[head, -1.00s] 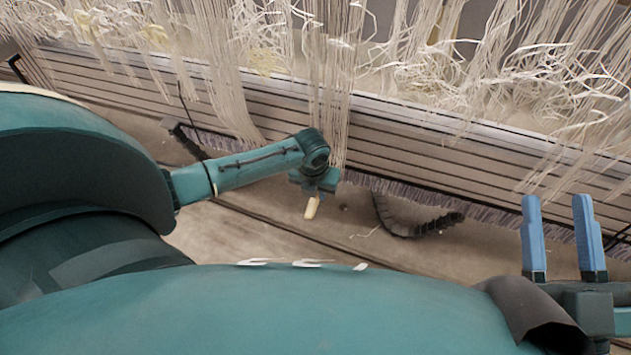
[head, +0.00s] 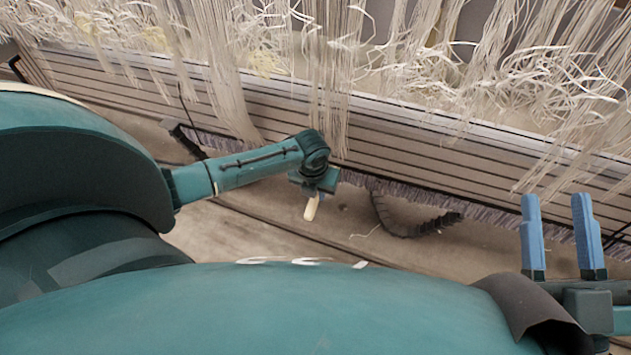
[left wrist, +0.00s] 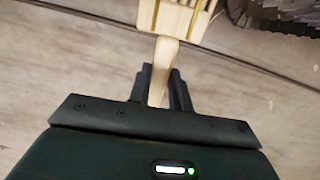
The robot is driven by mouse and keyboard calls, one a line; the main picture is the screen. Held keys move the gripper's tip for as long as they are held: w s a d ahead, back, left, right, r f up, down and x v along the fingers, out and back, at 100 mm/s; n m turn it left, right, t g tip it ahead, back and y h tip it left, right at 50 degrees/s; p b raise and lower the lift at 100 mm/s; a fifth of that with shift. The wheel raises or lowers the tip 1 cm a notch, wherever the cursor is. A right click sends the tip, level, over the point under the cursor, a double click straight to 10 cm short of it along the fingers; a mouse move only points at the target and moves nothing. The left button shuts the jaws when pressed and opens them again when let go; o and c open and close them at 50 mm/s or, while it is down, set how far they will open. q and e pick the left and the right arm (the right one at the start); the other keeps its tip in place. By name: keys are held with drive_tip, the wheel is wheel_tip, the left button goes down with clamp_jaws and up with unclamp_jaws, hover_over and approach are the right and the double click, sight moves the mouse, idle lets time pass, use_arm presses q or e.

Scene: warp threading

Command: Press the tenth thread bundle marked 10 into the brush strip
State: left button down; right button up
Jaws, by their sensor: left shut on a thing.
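Pale thread bundles (head: 335,110) hang over the slatted board, and no number 10 is readable on any of them. The brush strip (head: 400,188) is a purple-grey bristle band along the board's lower edge. My left gripper (head: 314,193) is in front of the strip, below the middle bundles. It is shut on a pale wooden tool (head: 311,208). In the left wrist view the gripper (left wrist: 163,85) grips the handle of this tool (left wrist: 165,55), whose wider head has yellowish prongs. My right gripper (head: 562,235) is open and empty at the right, short of the board.
The slatted board (head: 440,150) runs across the view, with tangled loose threads (head: 540,80) behind its top edge. A dark cable chain (head: 415,225) lies on the floor right of my left gripper. The floor (head: 260,240) in front is mostly clear.

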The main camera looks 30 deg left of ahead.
use_arm(q)
drive_tip(key=shift+w+r, duration=0.1)
drive_tip(key=shift+w, duration=0.1)
